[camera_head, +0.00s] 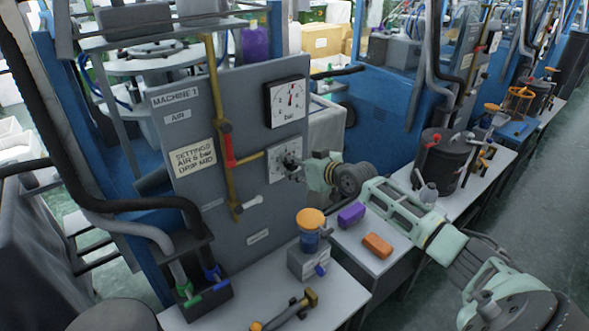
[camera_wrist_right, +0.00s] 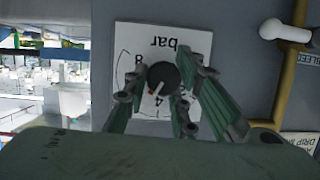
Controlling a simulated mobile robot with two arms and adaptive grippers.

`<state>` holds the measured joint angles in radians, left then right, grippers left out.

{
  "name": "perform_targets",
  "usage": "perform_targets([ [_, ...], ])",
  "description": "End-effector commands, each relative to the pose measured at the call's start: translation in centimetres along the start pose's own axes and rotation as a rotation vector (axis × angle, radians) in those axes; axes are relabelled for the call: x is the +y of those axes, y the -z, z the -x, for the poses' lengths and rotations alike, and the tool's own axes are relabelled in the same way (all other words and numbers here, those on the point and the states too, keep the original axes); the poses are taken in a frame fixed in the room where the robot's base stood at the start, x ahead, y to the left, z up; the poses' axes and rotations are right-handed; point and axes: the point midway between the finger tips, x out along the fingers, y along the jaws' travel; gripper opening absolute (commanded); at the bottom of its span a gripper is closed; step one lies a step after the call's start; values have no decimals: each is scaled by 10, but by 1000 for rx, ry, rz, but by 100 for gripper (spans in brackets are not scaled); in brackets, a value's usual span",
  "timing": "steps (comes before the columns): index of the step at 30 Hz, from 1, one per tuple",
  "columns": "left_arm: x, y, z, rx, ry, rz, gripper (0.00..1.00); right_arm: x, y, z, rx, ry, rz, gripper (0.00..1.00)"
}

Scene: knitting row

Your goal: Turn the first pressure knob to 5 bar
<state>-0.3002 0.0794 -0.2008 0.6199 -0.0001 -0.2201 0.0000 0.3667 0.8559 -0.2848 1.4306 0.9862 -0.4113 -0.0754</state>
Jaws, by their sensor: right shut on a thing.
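The pressure knob (camera_wrist_right: 163,76) is round and black with a red pointer, on a white dial plate (camera_wrist_right: 128,42) marked in bar. The plate appears upside down in the right wrist view; the pointer slants down and left, a little to the 8 side of the 4. My right gripper (camera_wrist_right: 167,82) is shut on the knob, one finger on each side. In the head view the right gripper (camera_head: 303,171) reaches the dial plate (camera_head: 279,150) from the right and partly hides it. A pressure gauge (camera_head: 287,101) sits above, its needle pointing roughly upward. My left gripper is out of view.
A brass pipe (camera_head: 218,90) runs left of the dial. Below, an orange-topped jar (camera_head: 310,228), purple block (camera_head: 351,215) and orange block (camera_head: 377,246) stand on benches.

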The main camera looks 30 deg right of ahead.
Motion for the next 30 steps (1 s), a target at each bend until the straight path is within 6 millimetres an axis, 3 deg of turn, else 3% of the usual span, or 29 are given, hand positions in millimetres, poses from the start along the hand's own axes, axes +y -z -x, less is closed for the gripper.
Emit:
perform_targets([
  [1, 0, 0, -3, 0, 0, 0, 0, 7, 8, 1, 17, -8, -6, 0],
  [17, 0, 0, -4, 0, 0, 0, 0, 7, 8, 2, 16, -1, -26, 0],
  [18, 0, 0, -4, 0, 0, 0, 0, 7, 8, 2, 16, -1, -26, 27],
  [21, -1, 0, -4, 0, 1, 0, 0, 7, 8, 2, 16, -1, -26, 36],
  [30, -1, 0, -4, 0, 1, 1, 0, 4, 7, 1, 14, 4, -28, 37],
])
